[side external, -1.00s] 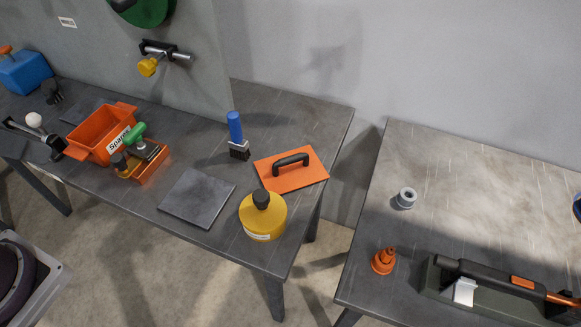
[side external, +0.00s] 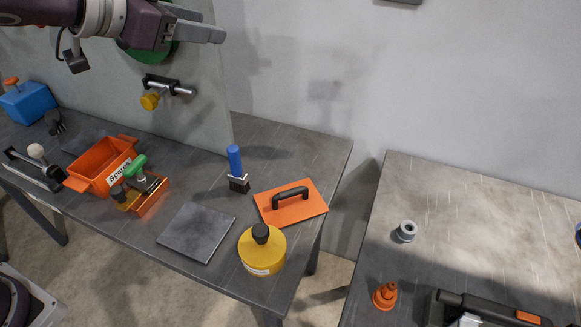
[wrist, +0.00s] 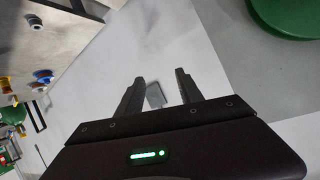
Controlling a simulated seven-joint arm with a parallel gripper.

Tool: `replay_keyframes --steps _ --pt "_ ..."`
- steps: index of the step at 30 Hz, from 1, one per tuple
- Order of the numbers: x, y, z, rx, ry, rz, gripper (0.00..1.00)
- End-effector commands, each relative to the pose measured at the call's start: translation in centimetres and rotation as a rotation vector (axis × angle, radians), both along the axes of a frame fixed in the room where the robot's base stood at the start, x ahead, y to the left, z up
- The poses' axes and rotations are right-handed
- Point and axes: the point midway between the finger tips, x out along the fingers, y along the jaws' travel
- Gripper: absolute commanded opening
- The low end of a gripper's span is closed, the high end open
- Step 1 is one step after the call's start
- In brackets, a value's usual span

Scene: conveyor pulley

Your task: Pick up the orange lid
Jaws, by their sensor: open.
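The orange lid (side external: 268,208) is a flat square plate with a black bar handle (side external: 291,196). It lies on the dark workbench near its right end, handle up, in the side view. My gripper (side external: 214,25) is at the top left of that view, well above the bench and far from the lid. Its fingers are apart and nothing is between them. In the wrist view my gripper (wrist: 158,76) also shows open, facing a pale wall; I cannot make out the lid there.
A yellow round container (side external: 262,252) stands in front of the lid, and a blue-handled brush (side external: 235,160) stands to its left. A grey plate (side external: 197,232) and an orange Spares bin (side external: 92,168) lie farther left. A yellow-knobbed fixture (side external: 150,101) juts from the panel.

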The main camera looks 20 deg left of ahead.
Motion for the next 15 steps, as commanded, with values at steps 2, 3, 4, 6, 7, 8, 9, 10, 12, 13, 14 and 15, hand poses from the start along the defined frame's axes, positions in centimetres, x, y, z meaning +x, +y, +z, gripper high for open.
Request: replay_keyframes --steps 2,3,4,6,7,8,9,10,12,13,14,15 --pt "0.8 -2.8 -1.1 -0.066 0.014 -0.128 0.43" --pt "0.9 -4.4 -1.6 -0.104 0.024 -0.199 0.43" --pt "0.9 -5.5 -1.9 -0.135 0.036 -0.253 0.43" --pt "0.4 -7.9 -2.7 -0.210 0.069 -0.377 0.43" --pt "0.0 -8.8 -3.0 -0.243 0.087 -0.431 0.43" --pt "-0.2 -8.8 -3.6 -0.241 0.089 -0.430 0.43" --pt "-0.2 -8.8 -4.3 -0.240 0.089 -0.427 0.43" --pt "-0.2 -8.8 -4.9 -0.240 0.089 -0.425 0.43" --pt "-0.2 -8.8 -6.1 -0.236 0.086 -0.422 0.43" --pt "-0.2 -8.8 -6.9 -0.238 0.089 -0.423 0.43" --pt "-0.2 -8.8 -7.7 -0.238 0.091 -0.424 0.43" --pt "-0.2 -8.8 -8.7 -0.235 0.089 -0.420 0.43"
